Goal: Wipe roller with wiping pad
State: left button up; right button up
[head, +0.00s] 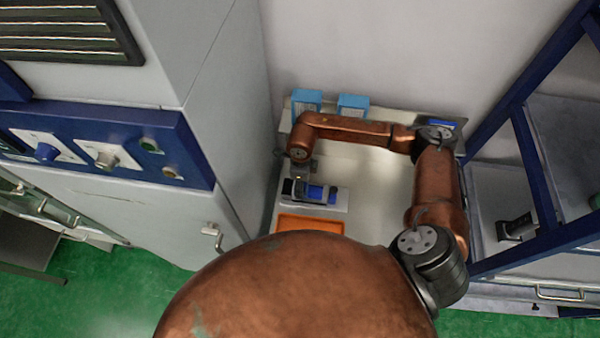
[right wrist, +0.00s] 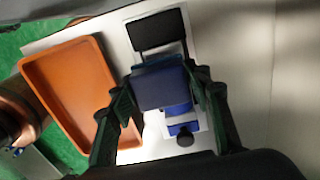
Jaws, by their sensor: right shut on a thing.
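My right gripper (head: 302,184) reaches down over the roller device at the middle of the workbench. In the right wrist view the right gripper (right wrist: 163,84) is shut on a dark blue wiping pad (right wrist: 162,92), held between its fingertips. The bright blue roller (head: 321,194) lies on a pale base. In the right wrist view the roller (right wrist: 178,116) is partly hidden under the pad. A black plate (right wrist: 158,31) and a dark knob (right wrist: 185,139) sit at either end of the device. I cannot tell whether pad and roller touch. My left gripper is not in view.
An orange tray (head: 310,219) lies beside the device; its rim also shows in the right wrist view (right wrist: 38,98). Two light blue boxes (head: 306,98) (head: 352,103) stand at the back wall. A grey cabinet (head: 222,70) is left, a blue frame (head: 531,160) right.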

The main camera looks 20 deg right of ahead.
jog(key=r, duration=0.2)
jog(key=shift+w+a+r+p, duration=0.1)
jog(key=shift+a+r+p, duration=0.15)
jog(key=shift+r+p, duration=0.05)
jog(key=shift+d+r+p, duration=0.15)
jog(key=shift+r+p, duration=0.45)
jog(key=shift+r, duration=1.65)
